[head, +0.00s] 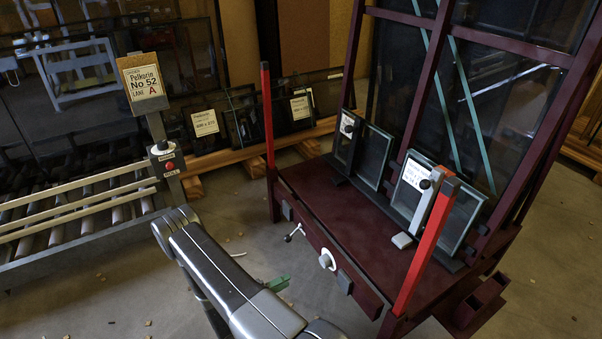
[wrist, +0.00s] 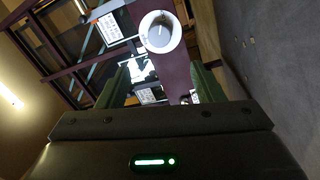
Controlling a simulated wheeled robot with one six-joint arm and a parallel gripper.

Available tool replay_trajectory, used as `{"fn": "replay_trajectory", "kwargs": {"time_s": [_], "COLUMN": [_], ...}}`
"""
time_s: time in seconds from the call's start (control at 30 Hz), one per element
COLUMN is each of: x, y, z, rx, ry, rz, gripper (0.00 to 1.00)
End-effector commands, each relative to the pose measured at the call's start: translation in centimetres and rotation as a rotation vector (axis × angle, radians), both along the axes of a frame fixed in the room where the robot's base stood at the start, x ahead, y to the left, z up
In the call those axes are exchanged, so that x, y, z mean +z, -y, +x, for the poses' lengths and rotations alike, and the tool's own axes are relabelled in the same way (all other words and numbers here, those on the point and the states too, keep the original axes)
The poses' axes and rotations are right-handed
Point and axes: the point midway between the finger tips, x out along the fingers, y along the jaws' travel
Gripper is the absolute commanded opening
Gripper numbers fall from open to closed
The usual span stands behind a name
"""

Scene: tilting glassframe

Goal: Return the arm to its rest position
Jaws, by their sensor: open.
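My grey arm (head: 235,285) reaches in from the bottom of the head view, in front of the dark red glass rack (head: 335,215). My gripper shows in the wrist view (wrist: 160,70) with its two green fingers apart and nothing between them. In the head view only a small green part beside the arm shows; the rest is hidden. A round white knob (head: 326,260) sits on the rack's front edge. In the wrist view the white knob (wrist: 160,32) appears beyond the fingertips, apart from them.
Red posts (head: 267,125) rise at the rack's front corners. Small glass panes (head: 425,200) stand on its bed. A small crank handle (head: 294,232) sticks out front. A roller conveyor (head: 75,215) with a sign post (head: 155,120) stands left.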

Motion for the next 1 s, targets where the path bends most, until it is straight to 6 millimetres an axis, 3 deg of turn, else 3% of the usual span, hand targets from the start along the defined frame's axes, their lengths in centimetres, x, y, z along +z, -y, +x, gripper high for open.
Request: {"fn": "replay_trajectory", "kwargs": {"time_s": [0.27, 1.0], "x": [0.0, 0.5], "y": [1.1, 9.1], "z": [0.7, 6.1], "rx": [-0.003, -0.004], "ry": [0.0, 0.002], "rz": [0.0, 0.0], "gripper": [0.61, 0.61]}}
